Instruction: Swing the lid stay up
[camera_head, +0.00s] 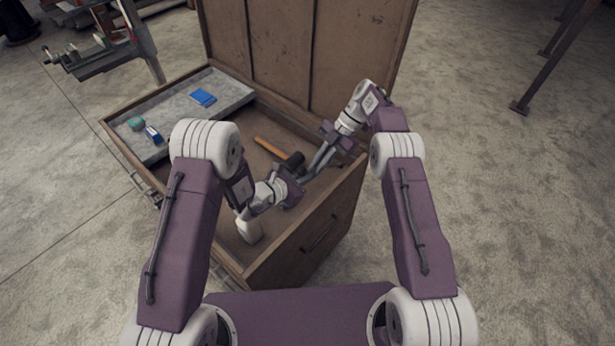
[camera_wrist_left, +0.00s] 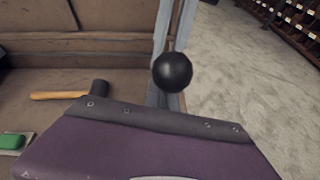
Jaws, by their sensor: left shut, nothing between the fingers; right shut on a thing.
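The lid stay (camera_head: 320,160) is a grey metal bar at the right side of the open wooden chest (camera_head: 317,235). My right gripper (camera_head: 331,142) is shut on the stay near its upper part. My left gripper (camera_head: 292,186) is shut and empty, low inside the chest beside the bar's lower end. In the left wrist view a grey-blue bar (camera_wrist_left: 162,35) stands behind a black ball knob (camera_wrist_left: 172,72), just beyond my purple gripper body. The fingertips are hard to make out there. The chest lid (camera_head: 305,50) stands open at the back.
A hammer with an orange handle (camera_head: 270,147) lies in the chest near my grippers. Open floor lies to the right.

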